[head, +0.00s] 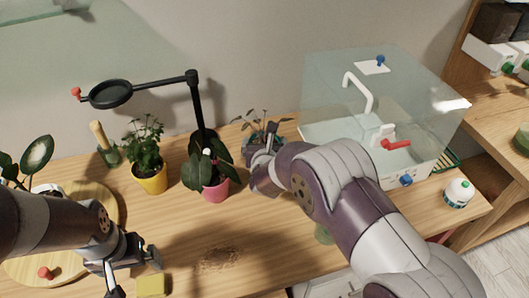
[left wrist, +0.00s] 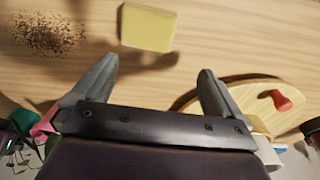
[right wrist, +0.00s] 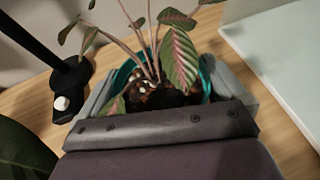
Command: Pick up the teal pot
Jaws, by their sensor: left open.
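The teal pot (head: 252,140) stands at the back of the wooden table, left of the glass tank, with a leafy plant in it. In the right wrist view the teal pot (right wrist: 122,76) holds dark soil and striped leaves. My right gripper (head: 264,157) is at the pot, with one finger on each side in the right wrist view (right wrist: 165,75). Whether the fingers press on it cannot be seen. My left gripper (head: 136,272) is open and empty above the front left of the table; it also shows in the left wrist view (left wrist: 157,70).
A pink pot (head: 216,190) and black magnifier stand (head: 194,100) are left of the teal pot. A yellow pot (head: 151,180) stands farther left. The tank (head: 430,115) is close on the right. A yellow sponge (head: 150,286) and spilled soil (head: 218,258) lie in front.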

